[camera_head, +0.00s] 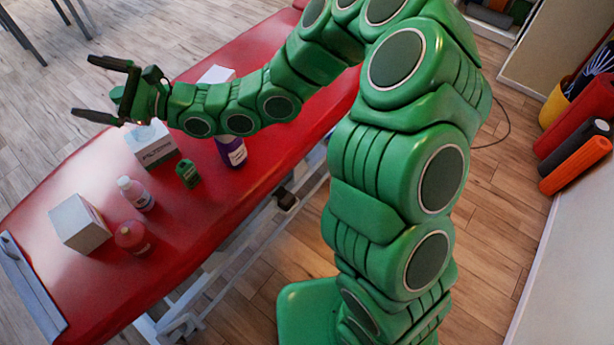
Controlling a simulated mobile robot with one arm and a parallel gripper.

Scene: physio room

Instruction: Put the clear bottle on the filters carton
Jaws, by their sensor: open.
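A small bottle with a white cap (135,193) stands on the red couch; it looks see-through and pinkish and is likely the clear bottle. A white carton with a green printed band (151,146) stands behind it; its print is too small to read, so I cannot tell whether it is the filters carton. A plain white box (80,224) stands at the left front, and another white box (216,74) is partly hidden behind my arm. My gripper (85,88) is open and empty, above and left of the printed carton, pointing left.
The red padded couch (215,205) carries everything. A round red bottle (132,237), a small green container (188,173) and a purple bottle with a white label (232,151) stand near the white-capped bottle. Rolled mats (575,165) lie at the right wall.

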